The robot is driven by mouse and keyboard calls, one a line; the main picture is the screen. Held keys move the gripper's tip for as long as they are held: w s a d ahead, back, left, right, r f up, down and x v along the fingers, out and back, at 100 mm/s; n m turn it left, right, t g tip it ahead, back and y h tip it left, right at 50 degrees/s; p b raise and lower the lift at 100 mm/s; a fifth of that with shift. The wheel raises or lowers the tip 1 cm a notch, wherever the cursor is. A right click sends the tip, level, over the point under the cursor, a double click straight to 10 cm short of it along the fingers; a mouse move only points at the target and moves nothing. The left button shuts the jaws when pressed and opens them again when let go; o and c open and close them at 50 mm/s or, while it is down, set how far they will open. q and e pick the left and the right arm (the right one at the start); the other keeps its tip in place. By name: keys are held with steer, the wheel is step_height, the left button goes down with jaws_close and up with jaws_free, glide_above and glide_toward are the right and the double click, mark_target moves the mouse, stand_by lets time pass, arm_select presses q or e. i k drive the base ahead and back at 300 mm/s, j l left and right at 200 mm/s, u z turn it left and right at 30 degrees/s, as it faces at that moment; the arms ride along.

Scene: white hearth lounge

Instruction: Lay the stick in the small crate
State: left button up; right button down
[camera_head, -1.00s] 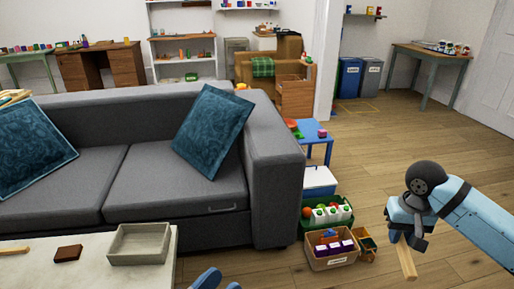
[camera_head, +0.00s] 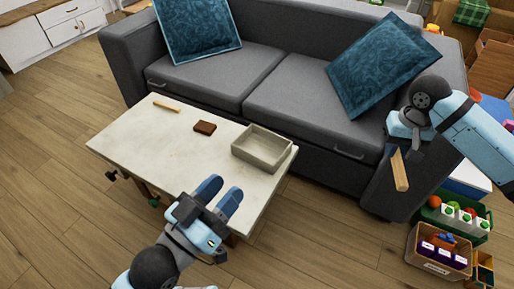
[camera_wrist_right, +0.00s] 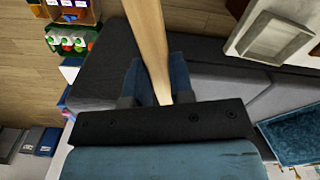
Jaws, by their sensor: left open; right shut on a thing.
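The stick (camera_head: 399,170) is a pale wooden bar held in my right gripper (camera_head: 399,149), which is shut on it in front of the sofa's right arm. In the right wrist view the stick (camera_wrist_right: 147,40) runs up and out of the picture between the fingers. The small crate (camera_head: 272,157) is a shallow grey-beige open box on the right end of the low table; its visible floor is empty. It also shows in the right wrist view (camera_wrist_right: 254,52). My left gripper (camera_head: 224,197) is open and empty at the table's front edge.
The pale low table (camera_head: 160,146) also holds a brown block (camera_head: 205,128) and another thin wooden piece (camera_head: 167,106). The grey sofa (camera_head: 240,75) stands right behind it. Crates of goods (camera_head: 440,248) stand on the floor at the right.

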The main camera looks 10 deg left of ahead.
mark_target(262, 148)
steer(key=i+l+u, duration=0.1)
steer(key=u, duration=0.3)
steer(key=l+u, duration=0.2)
steer(key=u, duration=0.15)
steer(key=i+l+u, duration=0.1)
steer(key=l+u, duration=0.15)
steer(key=u, duration=0.15)
steer(key=i+l+u, duration=0.1)
steer(key=l+u, duration=0.5)
steer(key=i+l, duration=0.05)
